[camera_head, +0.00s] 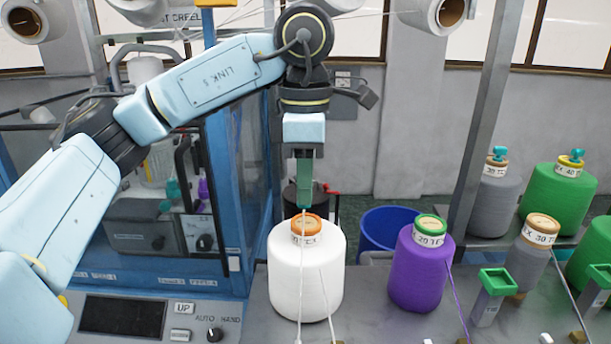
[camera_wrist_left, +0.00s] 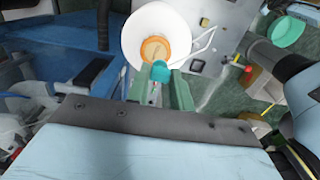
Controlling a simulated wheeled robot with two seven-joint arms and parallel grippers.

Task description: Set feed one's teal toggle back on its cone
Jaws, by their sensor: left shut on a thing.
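My left gripper (camera_head: 304,203) comes down from above, its green fingers pointing at the white cone (camera_head: 300,272). The toggle overlaps the lower edge of the cone's orange cap (camera_wrist_left: 152,49) there. Whether it touches the cap, I cannot tell. In the head view the toggle cannot be made out. My right gripper is not in view.
A purple cone (camera_head: 420,275) with a green top stands to the right. Grey (camera_head: 492,203) and green (camera_head: 556,203) cones behind carry teal toggles. A green holder (camera_head: 495,281) stands at the front right. A blue bin (camera_head: 390,228) is behind. A blue-framed machine (camera_head: 225,165) borders the left.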

